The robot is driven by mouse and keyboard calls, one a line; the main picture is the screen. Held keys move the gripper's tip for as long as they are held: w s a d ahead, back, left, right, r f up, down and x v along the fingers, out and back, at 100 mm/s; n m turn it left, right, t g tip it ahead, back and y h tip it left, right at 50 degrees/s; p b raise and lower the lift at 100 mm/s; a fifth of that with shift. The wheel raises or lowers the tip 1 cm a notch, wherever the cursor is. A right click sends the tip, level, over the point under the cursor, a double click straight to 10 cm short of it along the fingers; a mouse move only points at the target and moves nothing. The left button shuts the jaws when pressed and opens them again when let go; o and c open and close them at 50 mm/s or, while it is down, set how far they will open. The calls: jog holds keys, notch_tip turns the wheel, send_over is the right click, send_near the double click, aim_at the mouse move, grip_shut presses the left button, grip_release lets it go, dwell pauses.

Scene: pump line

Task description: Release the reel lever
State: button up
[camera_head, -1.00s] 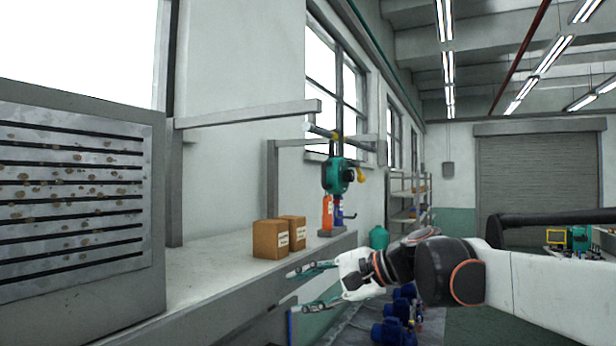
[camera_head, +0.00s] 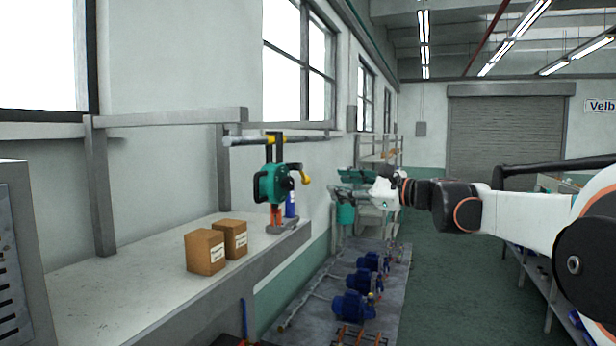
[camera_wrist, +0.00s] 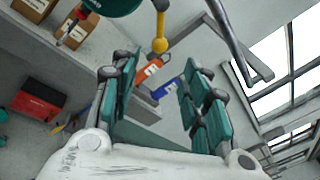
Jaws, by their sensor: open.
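The green hose reel (camera_head: 272,184) hangs from a grey bar over the end of the bench. Its lever with a yellow knob (camera_head: 306,179) sticks out on the right side. My gripper (camera_head: 343,185) is open and empty, to the right of the reel and apart from the lever. In the wrist view the yellow lever knob (camera_wrist: 160,45) shows beyond the spread fingers of my gripper (camera_wrist: 155,90), near the top middle. Only the lower edge of the reel (camera_wrist: 115,4) shows there.
Two cardboard boxes (camera_head: 205,251) stand on the grey bench (camera_head: 130,275) left of the reel. Blue pumps (camera_head: 352,305) stand on the floor plate. The wrist view shows a red box (camera_wrist: 47,100).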

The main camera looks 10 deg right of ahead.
aim_at(306, 181)
jog(key=p+x, duration=0.2)
jog(key=x, duration=1)
jog(key=shift+a+p, duration=0.15)
jog(key=shift+p, duration=0.2)
grip_shut()
